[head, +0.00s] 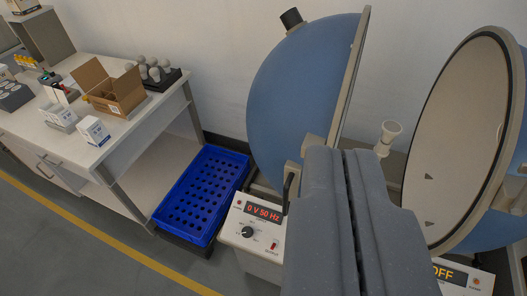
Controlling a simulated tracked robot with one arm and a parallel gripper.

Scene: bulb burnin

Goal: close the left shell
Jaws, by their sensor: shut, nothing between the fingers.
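The left shell (295,95) is a blue dome with a beige rim, standing in the middle of the head view. Its rim faces right and is seen nearly edge-on. The right shell (465,135) stands apart at the right edge and shows its pale inner face. A pale socket post (388,136) stands in the gap between the shells. My gripper (343,152) is shut and empty, in front of the gap and just right of the left shell's lower rim. It hides the lower part between the shells. I cannot tell whether it touches anything.
A control box (255,225) reading "0 V 50 Hz" sits below the left shell. An "OFF" panel (460,275) is at lower right. A blue crate (203,193) lies on the left. A workbench (60,140) with boxes and bulbs stands beyond. Floor shows at lower left.

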